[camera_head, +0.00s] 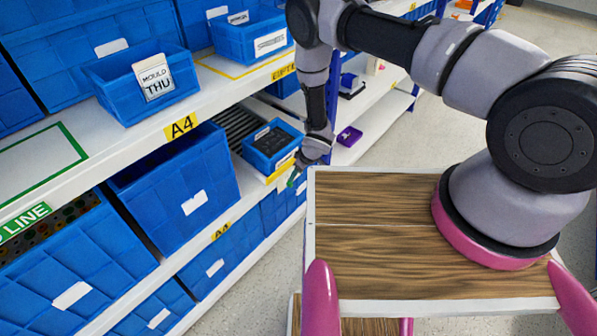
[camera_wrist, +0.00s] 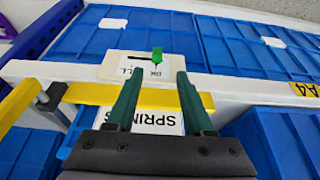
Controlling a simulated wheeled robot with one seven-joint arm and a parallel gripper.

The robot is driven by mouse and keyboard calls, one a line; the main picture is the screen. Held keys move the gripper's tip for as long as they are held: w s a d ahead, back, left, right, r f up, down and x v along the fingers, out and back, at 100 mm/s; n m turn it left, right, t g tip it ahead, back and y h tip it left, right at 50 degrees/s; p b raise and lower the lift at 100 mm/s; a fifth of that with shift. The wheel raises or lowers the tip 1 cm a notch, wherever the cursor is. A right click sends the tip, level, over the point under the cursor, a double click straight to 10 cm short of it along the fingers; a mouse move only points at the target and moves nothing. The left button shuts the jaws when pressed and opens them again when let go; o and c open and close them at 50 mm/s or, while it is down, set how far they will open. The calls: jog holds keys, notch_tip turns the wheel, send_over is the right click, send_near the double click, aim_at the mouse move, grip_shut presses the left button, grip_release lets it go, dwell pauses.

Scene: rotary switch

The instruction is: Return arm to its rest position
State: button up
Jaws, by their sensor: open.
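My gripper (camera_wrist: 158,78) is open, with two dark green fingers spread apart and nothing between them. The rotary switch shows in the wrist view as a small green knob (camera_wrist: 157,57) on a pale panel (camera_wrist: 115,66) with black lettering. In that picture the knob lies just beyond the fingertips, between their lines; I cannot tell the exact gap. In the head view my arm reaches from the right toward the shelf, and my gripper (camera_head: 294,178) is low beside the shelf edge. I cannot make out the knob there.
A white shelf rack (camera_head: 120,146) holds several blue bins, including a deep one (camera_head: 180,182). Below the fingers is a sign reading "SPRINGS" (camera_wrist: 157,120), beside a yellow bar (camera_wrist: 93,94). My wood-topped base stands before the rack. Open floor (camera_head: 430,140) lies behind.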

jog(key=shift+v, duration=0.9)
